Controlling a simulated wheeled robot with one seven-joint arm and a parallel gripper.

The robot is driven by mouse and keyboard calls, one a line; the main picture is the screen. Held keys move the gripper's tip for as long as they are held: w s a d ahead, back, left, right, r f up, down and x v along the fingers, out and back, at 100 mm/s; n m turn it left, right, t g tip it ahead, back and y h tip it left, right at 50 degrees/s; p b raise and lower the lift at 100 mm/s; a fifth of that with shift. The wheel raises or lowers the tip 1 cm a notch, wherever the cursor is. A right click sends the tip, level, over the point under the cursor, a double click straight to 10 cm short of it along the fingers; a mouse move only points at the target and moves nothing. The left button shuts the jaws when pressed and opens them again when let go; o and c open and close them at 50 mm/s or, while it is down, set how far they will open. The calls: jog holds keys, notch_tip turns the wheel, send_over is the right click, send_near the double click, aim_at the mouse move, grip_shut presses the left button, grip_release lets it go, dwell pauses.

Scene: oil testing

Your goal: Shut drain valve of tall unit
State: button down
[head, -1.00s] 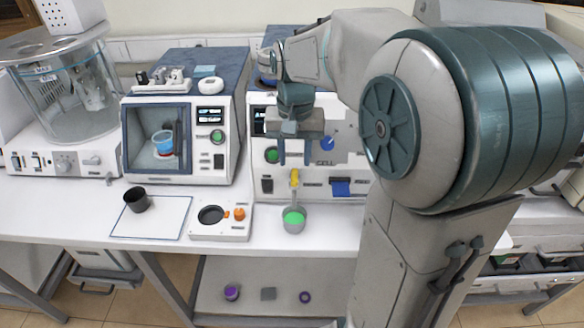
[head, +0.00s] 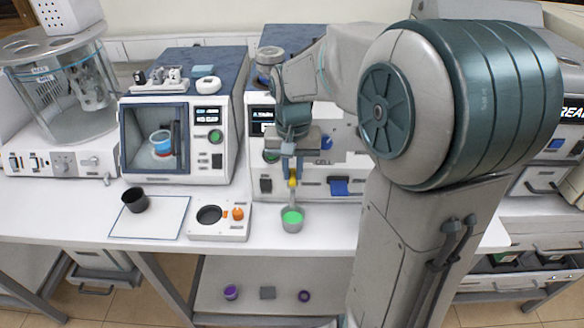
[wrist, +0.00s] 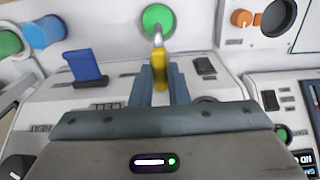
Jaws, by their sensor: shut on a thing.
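The tall unit (head: 275,188) is the white-fronted one behind my arm, with a blue-grey top and buttons on its front. Its drain valve has a yellow handle (head: 293,180) low on the front. My gripper (head: 292,174) points down in front of the unit and is shut on the yellow handle. In the wrist view the handle (wrist: 159,66) is between my two blue-grey fingers, with a silver spout beyond it. A small cup (head: 292,224) holding green liquid stands below the valve. My arm hides the right part of the unit.
A blue lever (head: 340,186) and a blue knob (head: 327,143) are close on the right of my gripper. A white base with an orange knob (head: 238,214) and a black cup (head: 135,200) on a white mat stand to the left.

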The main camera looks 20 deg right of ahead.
aim_at(292, 174)
jog(key=shift+m+b, duration=0.95)
jog(key=shift+m, duration=1.25)
jog(key=m+b, duration=0.1)
jog(key=m, duration=0.3)
jog(key=shift+m, duration=0.3)
jog(key=m, duration=0.4)
jog(key=shift+m+b, duration=0.3)
jog(key=shift+m, duration=2.1)
jog(key=shift+r, duration=0.1)
jog(key=c, duration=1.4)
grip_release()
notch_tip(292, 174, up, 14)
